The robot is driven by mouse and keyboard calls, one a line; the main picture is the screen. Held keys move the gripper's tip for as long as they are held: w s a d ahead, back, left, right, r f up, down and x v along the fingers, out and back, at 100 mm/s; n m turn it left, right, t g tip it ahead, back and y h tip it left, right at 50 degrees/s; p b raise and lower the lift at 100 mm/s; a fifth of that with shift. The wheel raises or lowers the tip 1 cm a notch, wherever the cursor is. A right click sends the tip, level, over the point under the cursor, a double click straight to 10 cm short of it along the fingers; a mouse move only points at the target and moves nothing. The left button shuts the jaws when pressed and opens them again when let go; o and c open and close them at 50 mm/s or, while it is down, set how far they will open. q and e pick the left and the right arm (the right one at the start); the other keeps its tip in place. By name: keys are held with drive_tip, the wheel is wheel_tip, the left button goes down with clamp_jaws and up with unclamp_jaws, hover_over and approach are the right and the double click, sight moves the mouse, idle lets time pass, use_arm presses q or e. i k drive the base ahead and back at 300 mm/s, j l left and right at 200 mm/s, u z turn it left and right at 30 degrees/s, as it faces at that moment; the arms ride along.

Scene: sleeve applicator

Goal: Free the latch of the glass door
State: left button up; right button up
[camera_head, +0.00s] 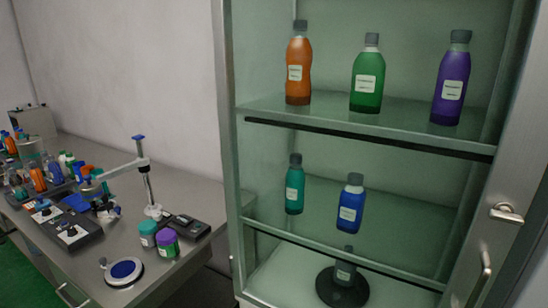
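A tall cabinet with a metal frame (228,150) fills the right half of the head view, and its inside shows through greenish glass. A metal door upright (490,235) runs along its right side. A silver lever latch (506,213) sticks out from this upright and lies roughly level. I cannot tell whether the latch is engaged. Neither of my grippers shows in the view.
Several bottles stand on the cabinet shelves (375,128), with a dark round stand (342,288) at the bottom. On the left, a metal workbench (190,190) carries jars, bottles and devices. A narrow gap separates bench and cabinet.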

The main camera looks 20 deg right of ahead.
sight(502, 211)
drive_tip(key=i+j+z, duration=0.1)
drive_tip(key=z, duration=0.25)
drive_tip(key=i+j+z, duration=0.1)
drive_tip(key=j+z, duration=0.55)
drive_tip(key=i+l, duration=0.05)
drive_tip(key=l, duration=0.05)
